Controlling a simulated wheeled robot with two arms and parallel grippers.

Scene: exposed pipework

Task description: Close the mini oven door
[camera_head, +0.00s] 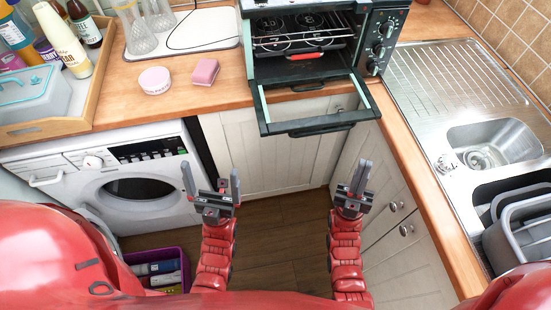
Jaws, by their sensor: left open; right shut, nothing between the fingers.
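The mini oven (378,38) stands on the corner of the wooden counter, with its knobs on the right side. Its door (316,109) is open, folded down and out over the counter's front edge, with a dark handle (318,128) along its outer edge. The oven's rack and a red-handled item (305,56) show inside. My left gripper (211,184) is open and empty, in front of the cabinet and below left of the door. My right gripper (354,176) is shut and empty, below right of the door. Neither gripper touches the door.
A pink sponge (205,72) and a round pink-and-white tin (155,80) lie on the counter left of the oven. A tray of bottles (98,75) stands farther left. The sink (490,140) is at right. A washing machine (110,175) stands below the counter at left.

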